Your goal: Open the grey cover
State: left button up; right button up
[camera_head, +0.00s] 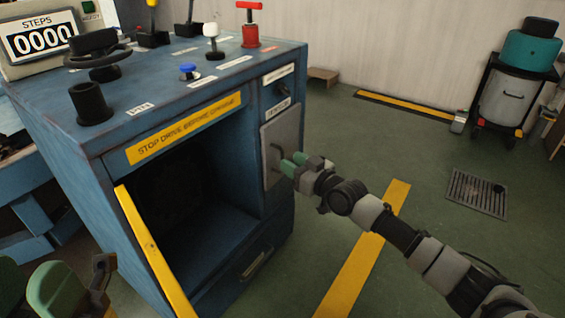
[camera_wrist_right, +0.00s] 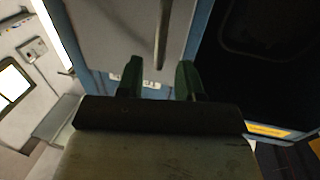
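The grey cover (camera_head: 281,128) is a flat, closed panel on the right part of the blue machine's front. Its thin bar handle (camera_head: 277,158) stands upright on the panel. My right gripper (camera_head: 295,164) is at the handle, its green fingers pointing at the cover. In the right wrist view the fingers of my right gripper (camera_wrist_right: 159,78) are apart. The handle (camera_wrist_right: 163,32) shows in line with the gap between them, with clear space on both sides. The grey cover (camera_wrist_right: 110,32) fills the top middle there.
The blue machine (camera_head: 125,140) has a dark open bay left of the cover, with a yellow bar (camera_head: 152,250) slanting at its left edge. Knobs and levers stand on top. A floor grate (camera_head: 477,192) and a cart with a teal drum (camera_head: 528,52) are at right. Green floor between is clear.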

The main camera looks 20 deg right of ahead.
aim_at(282, 156)
jog(key=shift+b+x, duration=0.7)
jog(key=shift+x, duration=1.5)
jog(key=shift+c, duration=0.3)
grip_shut()
